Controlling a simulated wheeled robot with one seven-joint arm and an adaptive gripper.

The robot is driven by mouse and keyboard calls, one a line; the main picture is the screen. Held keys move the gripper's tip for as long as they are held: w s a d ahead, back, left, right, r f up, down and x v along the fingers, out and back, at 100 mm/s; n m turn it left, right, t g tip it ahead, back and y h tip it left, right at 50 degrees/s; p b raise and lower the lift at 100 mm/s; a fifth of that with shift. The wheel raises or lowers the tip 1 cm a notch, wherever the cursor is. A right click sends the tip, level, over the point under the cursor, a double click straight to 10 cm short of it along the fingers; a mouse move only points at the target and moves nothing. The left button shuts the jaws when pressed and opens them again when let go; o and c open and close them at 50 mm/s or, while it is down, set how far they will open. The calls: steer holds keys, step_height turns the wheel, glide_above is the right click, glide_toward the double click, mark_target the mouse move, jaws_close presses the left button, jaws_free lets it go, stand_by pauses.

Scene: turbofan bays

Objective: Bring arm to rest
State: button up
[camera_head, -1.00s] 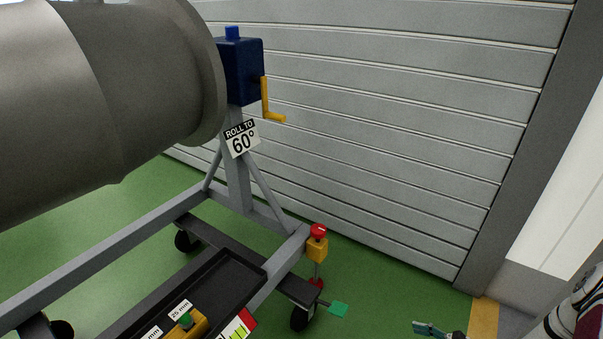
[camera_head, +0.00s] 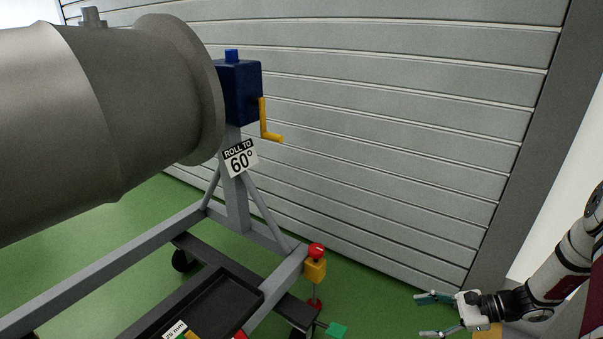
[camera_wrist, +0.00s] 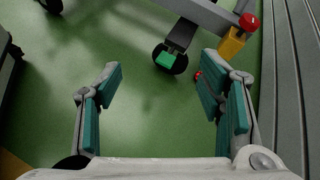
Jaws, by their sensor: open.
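My gripper (camera_head: 432,315) is at the lower right in the head view, with my arm reaching in from the right edge. Its two teal-padded fingers are spread apart with nothing between them. In the wrist view my gripper (camera_wrist: 162,100) also shows open and empty, above the green floor (camera_wrist: 150,125). It is apart from the engine stand, to the right of it in the head view.
A grey engine casing (camera_head: 110,110) rests on a wheeled stand with a blue gearbox (camera_head: 240,92), yellow crank (camera_head: 264,120) and "ROLL TO 60°" sign (camera_head: 240,159). A red-topped yellow box (camera_head: 315,266) and green pedal (camera_head: 336,331) are nearby. A grey shutter (camera_head: 400,130) stands behind.

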steer(key=s+a+r+n+g+h, duration=0.1)
steer(key=s+a+r+n+g, duration=0.2)
steer(key=r, duration=0.6)
steer(key=s+a+r+n+g+h, duration=0.1)
steer(key=s+a+r+n+h, duration=0.25)
steer(key=r, duration=0.65)
steer(key=s+a+r+n+g, duration=0.15)
steer(key=a+r+n, duration=0.3)
steer(key=r, duration=0.45)
steer(key=s+a+r+n+h, duration=0.2)
steer(key=s+r, duration=0.2)
steer(key=s, duration=0.3)
steer(key=s+a+r+n+h, duration=0.2)
steer(key=s+r, duration=0.2)
steer(key=s, duration=0.3)
steer(key=s+d+n+t+h, duration=0.2)
steer(key=s+n+h, duration=0.1)
steer(key=s, duration=0.8)
step_height(320, 180, up, 34)
steer(key=t+p, duration=0.4)
steer(key=p, duration=2.7)
steer(key=shift+d+p, duration=0.15)
steer(key=shift+p, duration=0.25)
